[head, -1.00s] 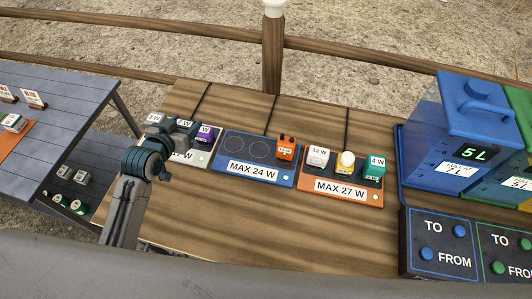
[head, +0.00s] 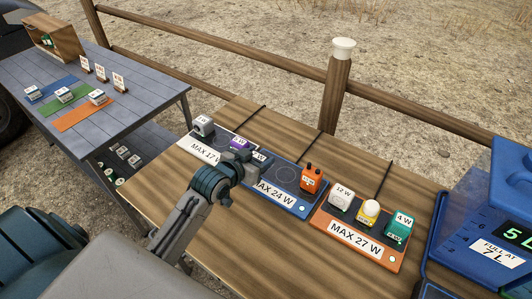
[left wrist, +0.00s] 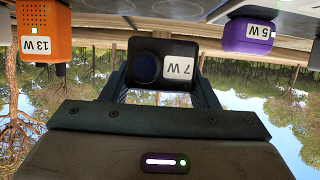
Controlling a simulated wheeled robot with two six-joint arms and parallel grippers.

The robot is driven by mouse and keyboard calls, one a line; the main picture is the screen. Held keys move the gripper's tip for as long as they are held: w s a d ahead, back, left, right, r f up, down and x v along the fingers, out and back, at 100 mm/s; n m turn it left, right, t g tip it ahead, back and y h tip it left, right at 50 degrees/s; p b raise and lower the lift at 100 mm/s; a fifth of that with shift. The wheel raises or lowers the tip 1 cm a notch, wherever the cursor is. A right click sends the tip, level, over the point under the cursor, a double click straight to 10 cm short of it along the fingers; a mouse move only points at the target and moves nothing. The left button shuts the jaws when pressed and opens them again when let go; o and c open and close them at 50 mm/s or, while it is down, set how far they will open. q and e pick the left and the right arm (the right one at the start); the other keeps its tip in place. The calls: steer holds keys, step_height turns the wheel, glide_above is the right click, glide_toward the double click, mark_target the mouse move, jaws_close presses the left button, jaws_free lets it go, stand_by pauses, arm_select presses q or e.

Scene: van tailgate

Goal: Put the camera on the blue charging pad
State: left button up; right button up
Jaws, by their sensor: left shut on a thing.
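The camera, a black block with a dark round lens and a 7 W label, fills the middle of the left wrist view (left wrist: 148,68); it shows small in the head view (head: 261,158). My left gripper (head: 247,165) is shut on it and holds it over the left part of the blue charging pad (head: 274,192). The height of the gap is hard to tell. The pad is marked MAX 24 W. An orange 13 W device (head: 311,179) stands at its right end, with an empty ring beside it. My gripper hides the pad's left side. My right gripper is not in view.
Left of the blue pad, a MAX 17 W pad (head: 199,148) holds a white device (head: 203,125) and a purple 5 W device (head: 239,143). An orange MAX 27 W pad (head: 379,249) at the right holds three devices. The tabletop in front is clear.

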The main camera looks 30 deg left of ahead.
mark_target(264, 155)
arm_select(q)
steer(key=w, duration=0.3)
steer(key=w+a, duration=0.1)
steer(key=w, duration=0.1)
steer(key=shift+w+f+p, duration=0.15)
steer(key=shift+f+p, duration=0.1)
steer(key=shift+p, duration=0.05)
steer(key=shift+f+p, duration=0.3)
steer(key=shift+f, duration=1.6)
steer(key=o, duration=1.1)
steer(key=shift+c, duration=0.2)
steer(key=shift+r, duration=0.1)
steer(key=v, duration=1.1)
steer(key=shift+b, duration=0.4)
steer(key=shift+s+r, duration=0.15)
steer(key=shift+s, duration=0.4)
